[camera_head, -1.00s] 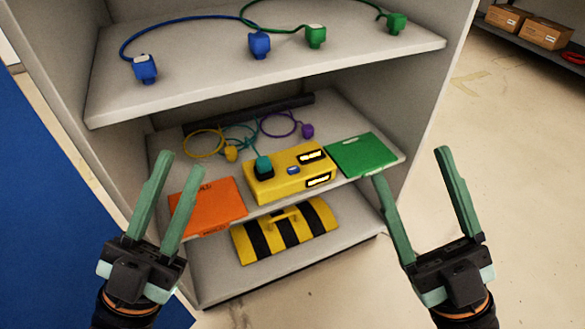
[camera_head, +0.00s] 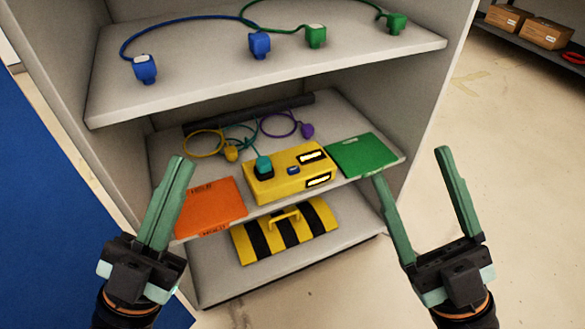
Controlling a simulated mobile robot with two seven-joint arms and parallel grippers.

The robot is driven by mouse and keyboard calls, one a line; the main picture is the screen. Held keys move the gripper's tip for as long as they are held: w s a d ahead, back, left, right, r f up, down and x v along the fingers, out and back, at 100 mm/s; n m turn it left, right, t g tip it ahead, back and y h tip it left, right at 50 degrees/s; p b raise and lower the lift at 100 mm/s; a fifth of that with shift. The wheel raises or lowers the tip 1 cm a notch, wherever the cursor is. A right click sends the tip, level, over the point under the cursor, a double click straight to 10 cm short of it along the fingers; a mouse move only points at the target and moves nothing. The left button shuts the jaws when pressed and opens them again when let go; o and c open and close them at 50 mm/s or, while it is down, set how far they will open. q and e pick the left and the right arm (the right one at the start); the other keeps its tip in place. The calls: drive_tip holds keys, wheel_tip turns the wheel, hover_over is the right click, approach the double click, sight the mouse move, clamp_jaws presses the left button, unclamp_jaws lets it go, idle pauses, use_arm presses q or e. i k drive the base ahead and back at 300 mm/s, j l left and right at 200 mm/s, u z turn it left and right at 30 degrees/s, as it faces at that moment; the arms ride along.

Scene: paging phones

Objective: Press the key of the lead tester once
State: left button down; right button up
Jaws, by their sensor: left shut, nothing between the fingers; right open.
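The lead tester is a yellow box (camera_head: 272,186) on the middle shelf, between an orange mat and a green mat. A small blue key (camera_head: 293,170) sits on its top, with white label plates near it. A teal plug (camera_head: 263,163) stands in a dark socket at its left end. My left gripper (camera_head: 182,164) is shut and empty, in front of the shelf at the left, overlapping the orange mat's left edge in the picture. My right gripper (camera_head: 410,162) is open and empty, in front of the shelf's right side. Neither gripper touches the tester.
The orange mat (camera_head: 212,207) and green mat (camera_head: 364,155) flank the tester. Yellow and purple plugs (camera_head: 307,131) on leads lie behind it. The upper shelf (camera_head: 200,92) holds blue and green plugs above. A yellow-black striped case (camera_head: 312,218) is on the bottom shelf.

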sight(294, 170)
drive_tip(key=i+l+u, duration=0.15)
drive_tip(key=l+u, duration=0.25)
drive_tip(key=l, duration=0.4)
drive_tip(key=l+u, duration=0.45)
drive_tip(key=l, duration=0.4)
drive_tip(key=i+l, duration=0.45)
drive_tip(key=i+u, duration=0.05)
